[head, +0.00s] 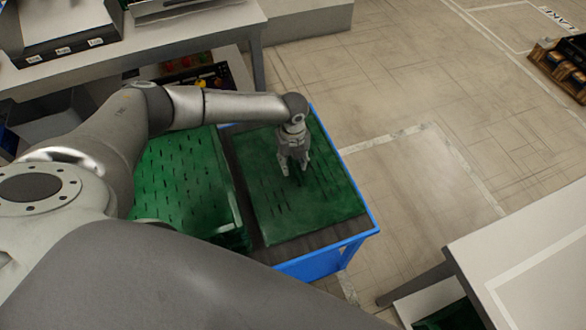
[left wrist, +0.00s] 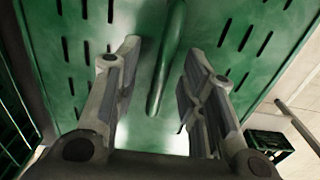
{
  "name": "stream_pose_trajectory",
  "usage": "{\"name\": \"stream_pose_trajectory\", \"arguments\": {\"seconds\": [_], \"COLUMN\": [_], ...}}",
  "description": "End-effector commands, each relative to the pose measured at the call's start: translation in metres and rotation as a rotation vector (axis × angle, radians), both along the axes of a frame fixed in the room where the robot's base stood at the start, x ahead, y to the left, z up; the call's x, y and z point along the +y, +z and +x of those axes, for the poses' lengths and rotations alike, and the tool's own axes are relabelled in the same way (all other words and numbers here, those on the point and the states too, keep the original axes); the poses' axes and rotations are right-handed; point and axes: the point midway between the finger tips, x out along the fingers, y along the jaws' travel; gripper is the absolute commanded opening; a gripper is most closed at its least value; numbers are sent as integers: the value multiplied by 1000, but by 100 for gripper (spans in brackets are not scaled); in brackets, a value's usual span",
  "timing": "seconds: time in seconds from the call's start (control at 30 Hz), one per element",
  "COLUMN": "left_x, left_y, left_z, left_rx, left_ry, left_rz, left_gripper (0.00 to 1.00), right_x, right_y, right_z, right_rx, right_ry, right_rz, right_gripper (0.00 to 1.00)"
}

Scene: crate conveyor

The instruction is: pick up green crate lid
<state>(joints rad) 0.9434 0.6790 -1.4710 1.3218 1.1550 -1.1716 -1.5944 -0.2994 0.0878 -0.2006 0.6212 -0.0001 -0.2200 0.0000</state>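The green crate lid (head: 310,205) is a flat slotted panel lying on the blue-framed conveyor (head: 312,264) in the head view. My left gripper (head: 293,170) is above the lid's upper middle, pointing down at it. In the left wrist view the lid (left wrist: 225,62) fills most of the picture, and a raised green handle bar (left wrist: 168,62) runs between the two fingers. The left gripper's fingers (left wrist: 158,85) are spread apart on either side of the bar, with gaps to it. Whether the fingertips touch the lid cannot be told. My right gripper is not in view.
A green slotted crate (head: 185,185) stands left of the lid, partly hidden by my arm. A white table (head: 530,270) is at the lower right, and a grey shelf bench (head: 180,38) at the upper left.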

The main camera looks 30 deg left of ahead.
Motion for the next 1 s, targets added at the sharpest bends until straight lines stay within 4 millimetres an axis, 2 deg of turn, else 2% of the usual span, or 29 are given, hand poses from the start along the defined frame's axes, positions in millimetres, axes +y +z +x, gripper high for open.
{"name": "stream_pose_trajectory", "arguments": {"seconds": [0.1,0.37,0.67,1.0], "left_x": [0,0,0,0], "left_y": [-11,-13,-13,-12], "left_z": [0,0,0,1], "left_rx": [0,-1,-1,-2], "left_ry": [0,-1,0,0], "left_rz": [0,-1,-1,-1], "left_gripper": [38,38,0,0], "right_x": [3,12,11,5], "right_y": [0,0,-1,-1], "right_z": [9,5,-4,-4], "right_rx": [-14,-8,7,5], "right_ry": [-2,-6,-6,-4], "right_rz": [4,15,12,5], "right_gripper": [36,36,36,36]}}
